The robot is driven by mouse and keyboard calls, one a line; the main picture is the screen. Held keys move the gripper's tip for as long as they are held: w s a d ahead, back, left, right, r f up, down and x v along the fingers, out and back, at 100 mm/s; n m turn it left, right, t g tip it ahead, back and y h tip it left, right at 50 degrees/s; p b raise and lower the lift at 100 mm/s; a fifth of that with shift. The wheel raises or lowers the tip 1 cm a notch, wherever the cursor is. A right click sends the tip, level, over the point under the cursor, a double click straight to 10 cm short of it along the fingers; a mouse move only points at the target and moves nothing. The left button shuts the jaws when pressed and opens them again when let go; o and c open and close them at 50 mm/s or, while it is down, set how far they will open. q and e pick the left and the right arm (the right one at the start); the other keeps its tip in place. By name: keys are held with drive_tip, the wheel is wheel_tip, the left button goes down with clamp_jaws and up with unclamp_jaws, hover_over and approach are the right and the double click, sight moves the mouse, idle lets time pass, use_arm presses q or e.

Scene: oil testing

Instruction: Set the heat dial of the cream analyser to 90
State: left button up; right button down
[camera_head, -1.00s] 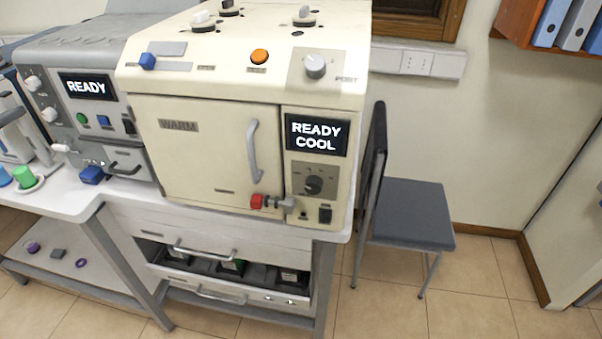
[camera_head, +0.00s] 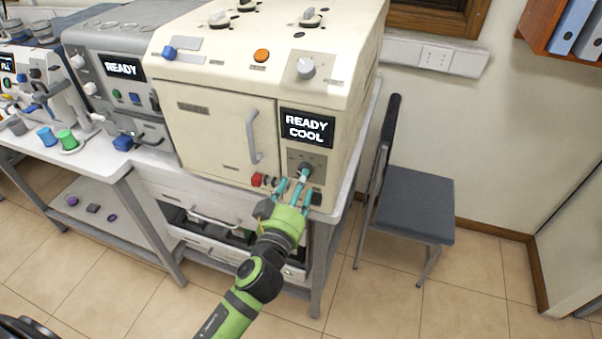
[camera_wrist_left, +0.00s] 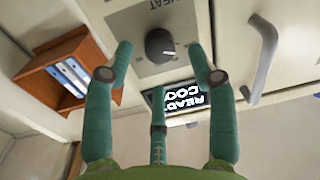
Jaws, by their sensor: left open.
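The cream analyser (camera_head: 215,135) stands on the bench, its screen (camera_head: 307,126) reading "READY COOL". The black heat dial (camera_head: 304,172) is on the grey panel below that screen. It also shows in the left wrist view (camera_wrist_left: 160,45), upside down, with a light pointer mark; the scale numbers are too small to read. My left gripper (camera_head: 291,186) is open and empty in front of the dial. In the left wrist view its teal fingers (camera_wrist_left: 159,62) are spread around the dial's line of sight, with a gap visible between them. I cannot tell the distance to the dial. My right gripper is out of view.
A red knob (camera_head: 257,179) sits left of the dial, below the door handle (camera_head: 254,138). A grey analyser (camera_head: 110,75) stands to the left. Below is a partly open drawer (camera_head: 205,222). A dark chair (camera_head: 405,200) stands right, with floor free in front.

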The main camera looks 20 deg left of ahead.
use_arm(q)
drive_tip(key=shift+w+p, duration=0.35)
drive_tip(key=shift+w, duration=1.15)
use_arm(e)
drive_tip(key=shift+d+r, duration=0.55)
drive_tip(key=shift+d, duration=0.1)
use_arm(q)
drive_tip(key=c, duration=1.1)
drive_tip(key=shift+c, duration=0.2)
